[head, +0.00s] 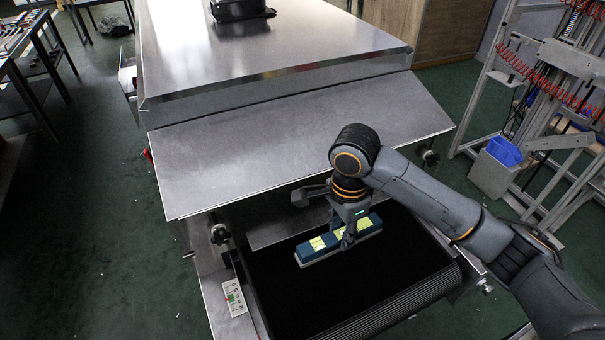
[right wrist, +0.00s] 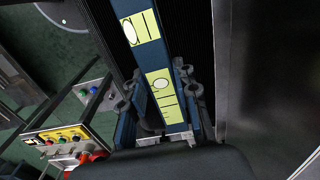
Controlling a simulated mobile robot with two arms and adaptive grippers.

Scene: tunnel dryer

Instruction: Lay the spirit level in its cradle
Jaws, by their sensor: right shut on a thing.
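The spirit level (head: 321,243) is a long blue bar with yellow marked panels, over the black conveyor belt under the dryer's mouth. My right gripper (head: 346,236) points down and is shut on it near the middle. In the right wrist view the level (right wrist: 150,50) runs from the top edge to between the fingers of the right gripper (right wrist: 168,105). A light grey strip shows along the level's lower side in the head view. I cannot tell whether it is the cradle or part of the level. My left gripper is not in view.
The black belt (head: 290,295) is clear in front of the level. The dryer's sloped metal hood (head: 290,155) stands close behind my right gripper. A control panel (right wrist: 62,140) with coloured buttons shows in the right wrist view. A rack with a blue bin (head: 503,152) stands at right.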

